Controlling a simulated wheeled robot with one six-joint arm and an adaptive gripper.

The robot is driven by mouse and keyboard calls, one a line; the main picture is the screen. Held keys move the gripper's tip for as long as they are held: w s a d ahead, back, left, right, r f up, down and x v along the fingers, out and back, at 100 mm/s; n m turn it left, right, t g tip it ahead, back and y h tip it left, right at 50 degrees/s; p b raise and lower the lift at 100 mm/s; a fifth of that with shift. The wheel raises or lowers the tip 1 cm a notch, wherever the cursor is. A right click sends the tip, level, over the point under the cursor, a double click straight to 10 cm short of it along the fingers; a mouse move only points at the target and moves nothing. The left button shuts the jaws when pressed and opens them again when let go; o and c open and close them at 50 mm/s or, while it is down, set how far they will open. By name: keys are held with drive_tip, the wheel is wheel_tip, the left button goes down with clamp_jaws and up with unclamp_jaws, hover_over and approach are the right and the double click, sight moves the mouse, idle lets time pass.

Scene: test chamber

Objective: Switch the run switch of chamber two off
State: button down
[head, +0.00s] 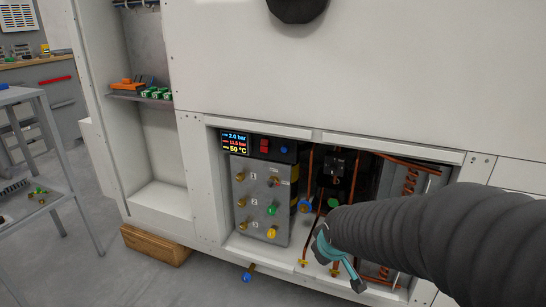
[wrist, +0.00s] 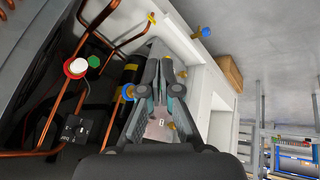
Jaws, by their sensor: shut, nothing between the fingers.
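A grey panel (head: 262,230) inside the open bay of the white cabinet carries rows marked 1, 2 and 3. Row 2 has a small brass-coloured toggle (head: 243,203) on its left and a green knob (head: 271,209) on its right. I cannot tell which way the toggle is set. My gripper (head: 338,262) is in front of the bay, to the right of the panel and apart from it. In the wrist view its fingers (wrist: 160,68) are together and empty. They hide much of the panel there.
Above the panel are a display (head: 235,142), a red switch (head: 264,146) and a blue knob (head: 284,150). Copper pipes (head: 410,180) and valves fill the bay's right part. A blue-handled valve (head: 247,272) sticks out below. A wooden block (head: 155,245) lies on the floor at left.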

drive_tip(key=w+a+n+t+y, duration=0.3)
drive_tip(key=w+a+n+t, duration=0.35)
drive_tip(key=w, duration=0.65)
drive_tip(key=w+a+r+n+t+y, duration=0.3)
drive_tip(key=a+r+n, duration=0.3)
drive_tip(key=r+n, duration=0.4)
wheel_tip(320, 180, up, 2)
drive_tip(key=shift+a+r+y+b, duration=0.25)
drive_tip(key=shift+y+b, duration=0.15)
drive_tip(key=shift+y, duration=0.4)
drive_tip(key=p, duration=0.2)
approach(262, 149)
drive_tip(key=a+x, duration=0.1)
drive_tip(key=x, duration=0.4)
drive_tip(key=shift+w+d, duration=0.2)
drive_tip(key=shift+w, duration=0.3)
